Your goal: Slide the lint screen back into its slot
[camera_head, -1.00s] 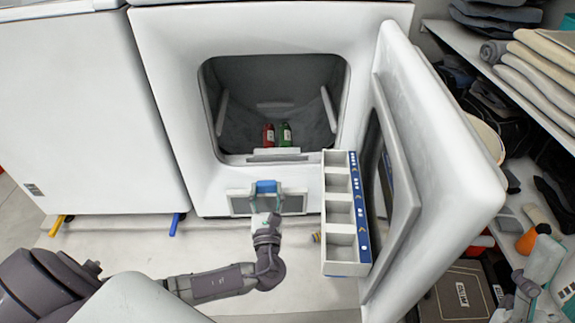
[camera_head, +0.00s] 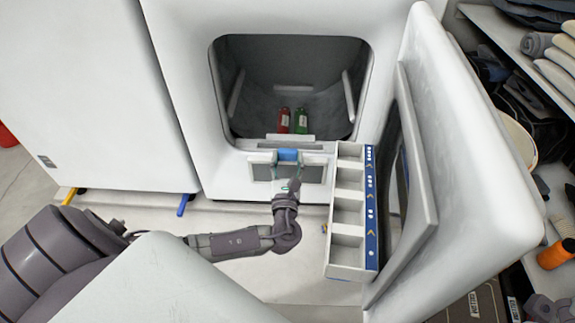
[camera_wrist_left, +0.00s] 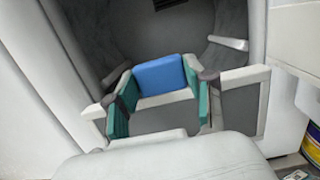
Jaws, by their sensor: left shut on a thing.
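The lint screen (camera_head: 313,174) is a wide white frame with grey mesh and a blue grip at its middle. My left gripper (camera_head: 287,160) is shut on the blue grip and holds the screen in front of the dryer, just below the opening's lip. In the left wrist view, the teal finger pads (camera_wrist_left: 155,95) stand on either side of the blue grip (camera_wrist_left: 160,76), with mesh showing to the right. A pale raised strip (camera_head: 290,138) lies on the lip just above the screen; I cannot see the slot's mouth clearly.
The open dryer door (camera_head: 465,170) stands to the right. A white compartment tray with a blue side (camera_head: 346,232) sits between it and my left arm. A red bottle (camera_head: 284,121) and a green bottle (camera_head: 301,122) stand inside the drum. A white appliance (camera_head: 90,100) is at left.

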